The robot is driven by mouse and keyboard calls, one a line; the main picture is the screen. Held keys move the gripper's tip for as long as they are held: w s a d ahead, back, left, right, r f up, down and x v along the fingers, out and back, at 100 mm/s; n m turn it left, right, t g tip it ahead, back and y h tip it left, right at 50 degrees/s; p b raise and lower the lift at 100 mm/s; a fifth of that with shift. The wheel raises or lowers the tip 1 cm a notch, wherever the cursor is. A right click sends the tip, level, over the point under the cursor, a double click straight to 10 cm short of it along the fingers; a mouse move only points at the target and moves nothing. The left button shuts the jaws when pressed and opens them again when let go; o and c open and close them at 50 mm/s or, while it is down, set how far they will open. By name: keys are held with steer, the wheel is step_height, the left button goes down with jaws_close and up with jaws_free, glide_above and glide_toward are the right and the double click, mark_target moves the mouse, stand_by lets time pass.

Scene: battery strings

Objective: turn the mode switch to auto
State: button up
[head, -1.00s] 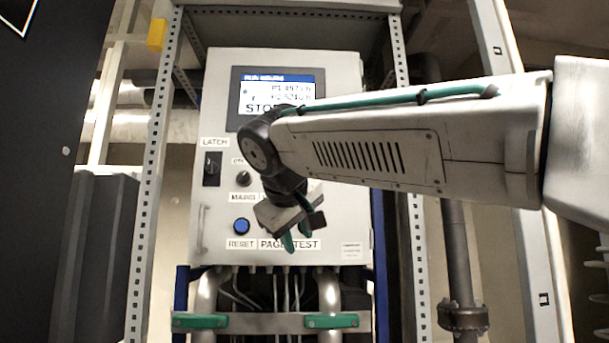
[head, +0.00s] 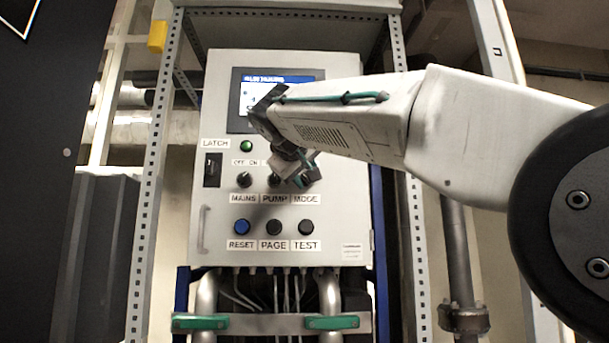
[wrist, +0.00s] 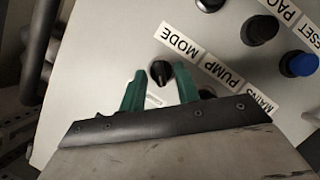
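The mode switch (wrist: 160,72) is a small black knob beside the MODE label (wrist: 178,40) on the grey panel. In the wrist view it appears between the tips of my gripper's green fingers (wrist: 160,70), with a gap on each side. Whether the fingertips reach around the knob in depth I cannot tell. In the head view my gripper (head: 298,178) is in front of the panel above the MODE label (head: 305,198) and mostly covers the switch. My gripper is open and empty. The printed positions around the switch are hidden or too small to read.
The pump knob (wrist: 207,93) is close to one finger and partly hidden. The mains knob (head: 244,180), blue reset button (head: 241,227), page button (head: 274,227) and test button (head: 306,227) are nearby. My arm covers part of the screen (head: 255,95). Rack posts flank the cabinet.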

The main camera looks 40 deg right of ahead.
steer(key=shift+c, duration=0.3)
jaws_close()
steer(key=shift+m, duration=0.3)
steer(key=m+t+y, duration=0.1)
steer(key=m+y, duration=0.1)
steer(key=m, duration=0.2)
steer(key=m+t+y, duration=0.2)
steer(key=m, duration=0.1)
steer(key=d+m+t+y, duration=0.1)
steer(key=m+y, duration=0.1)
steer(key=m, duration=0.2)
steer(key=shift+s+m+y, duration=0.3)
steer(key=shift+y, duration=0.1)
steer(key=shift+f+t, duration=0.1)
steer(key=shift+t, duration=0.2)
stand_by(0.4)
